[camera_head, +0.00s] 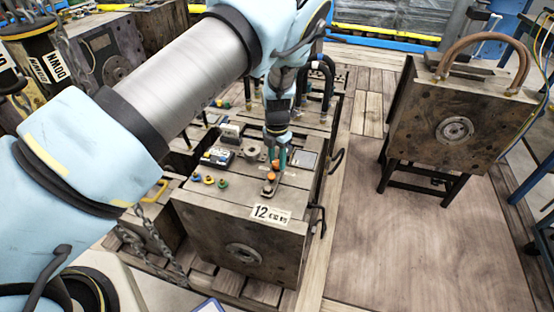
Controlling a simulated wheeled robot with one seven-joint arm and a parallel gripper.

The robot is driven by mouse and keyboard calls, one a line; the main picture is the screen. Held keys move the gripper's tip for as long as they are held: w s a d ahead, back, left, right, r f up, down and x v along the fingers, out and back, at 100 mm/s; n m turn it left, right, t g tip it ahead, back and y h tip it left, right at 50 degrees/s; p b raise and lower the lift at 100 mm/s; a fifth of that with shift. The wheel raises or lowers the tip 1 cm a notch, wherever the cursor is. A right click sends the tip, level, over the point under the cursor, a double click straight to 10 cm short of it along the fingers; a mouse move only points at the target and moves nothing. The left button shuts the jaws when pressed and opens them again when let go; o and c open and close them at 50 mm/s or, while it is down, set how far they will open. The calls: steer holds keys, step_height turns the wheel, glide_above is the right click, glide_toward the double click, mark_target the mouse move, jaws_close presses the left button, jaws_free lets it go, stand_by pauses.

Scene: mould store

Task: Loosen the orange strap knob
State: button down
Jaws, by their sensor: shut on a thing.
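The orange strap knob (275,164) stands on the top of the mould block (213,225) labelled 12, near its front middle. A second small orange piece (270,177) shows just below it, and I cannot tell whether the two are joined. My gripper (277,157) points down from above onto the knob. Its jaws are shut on the knob, which is partly hidden between the fingertips. The strap under the knob is too small to make out clearly.
Blue, yellow and green fittings (209,180) sit left of the knob. Black hoses (328,85) rise behind it, and black hooks stick out at the block's right side. Another mould (440,125) stands on a black stand at right. Chains (150,235) hang at front left. The wooden floor (375,235) at right is clear.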

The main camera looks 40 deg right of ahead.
mark_target(277, 163)
stand_by(0.3)
steer(key=c, duration=0.5)
jaws_free()
step_height(277, 163, up, 11)
steer(key=b, duration=0.1)
steer(key=shift+f, duration=0.15)
stand_by(0.4)
